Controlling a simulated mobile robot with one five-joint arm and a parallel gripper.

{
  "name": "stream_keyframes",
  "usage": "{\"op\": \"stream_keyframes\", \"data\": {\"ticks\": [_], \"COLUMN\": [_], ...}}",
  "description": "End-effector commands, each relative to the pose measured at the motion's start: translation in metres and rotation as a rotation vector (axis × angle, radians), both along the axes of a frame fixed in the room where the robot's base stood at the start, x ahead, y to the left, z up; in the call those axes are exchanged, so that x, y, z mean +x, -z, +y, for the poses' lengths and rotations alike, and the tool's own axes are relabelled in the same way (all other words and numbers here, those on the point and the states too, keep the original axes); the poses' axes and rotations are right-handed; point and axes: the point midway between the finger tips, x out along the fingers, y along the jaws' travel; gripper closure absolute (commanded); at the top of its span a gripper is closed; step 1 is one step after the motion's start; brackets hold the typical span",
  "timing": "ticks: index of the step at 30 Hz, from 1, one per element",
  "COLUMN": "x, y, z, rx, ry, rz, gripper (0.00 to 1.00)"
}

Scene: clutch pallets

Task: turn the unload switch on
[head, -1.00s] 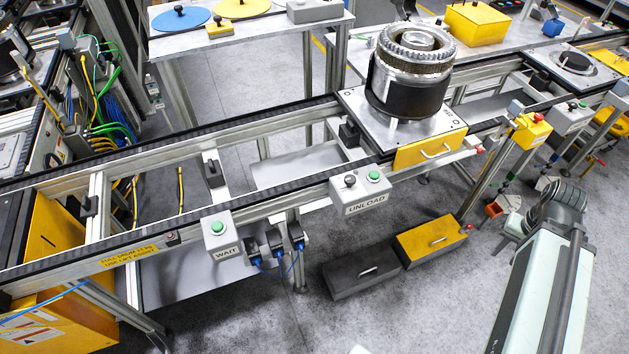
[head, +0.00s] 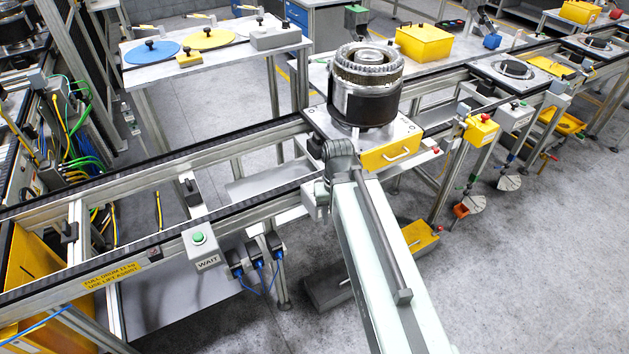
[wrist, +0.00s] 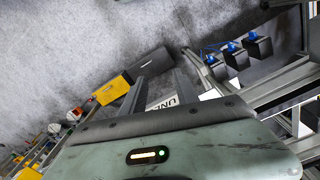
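The unload switch box shows in the wrist view as a white label with the letters "UNL" (wrist: 163,103), seen between my fingers and partly cut off. Its knob cannot be made out there. In the head view my arm covers most of the box; only a pale edge (head: 313,202) shows to the left of the arm. My gripper (wrist: 160,88) has its two dark fingers apart with nothing between them but the view of the label and floor. Whether the fingers touch the box cannot be told. In the head view the fingers are hidden behind my arm.
The WAIT box (head: 202,245) with a green button is left on the same rail. A metal drum (head: 366,85) stands on a pallet above. Blue plugs (wrist: 230,47) hang nearby. A black box (wrist: 150,68) and a yellow box (wrist: 112,91) lie on the floor.

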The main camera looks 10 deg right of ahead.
Motion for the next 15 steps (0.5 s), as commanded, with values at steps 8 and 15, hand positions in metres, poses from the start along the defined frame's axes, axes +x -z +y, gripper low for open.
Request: {"op": "stream_keyframes", "data": {"ticks": [8, 15], "x": [0.063, 0.137], "y": [-0.046, -0.087], "z": [0.011, 0.009], "rx": [-0.001, -0.002], "ry": [-0.396, -0.987], "rz": [-0.002, -0.001], "gripper": [0.44, 0.44]}}
